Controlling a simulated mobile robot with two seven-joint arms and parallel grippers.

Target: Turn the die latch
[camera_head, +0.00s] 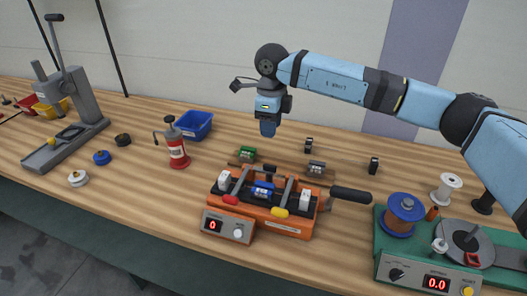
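The orange strander (292,229) stands at the middle front of the bench. It has a blue part (263,190) at its centre, white blocks at both ends, a red tab (231,199), a yellow tab (280,213) and a black handle (350,194) on the right. I cannot tell which of these small parts is the die latch. My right gripper (268,130) points down above and behind the strander, apart from it. Its fingers are too small to tell whether they are open. My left gripper is not in view.
A control box (227,226) reading 0 sits before the strander. Green and grey spool holders are behind it. A green winding unit (388,266) is at right.

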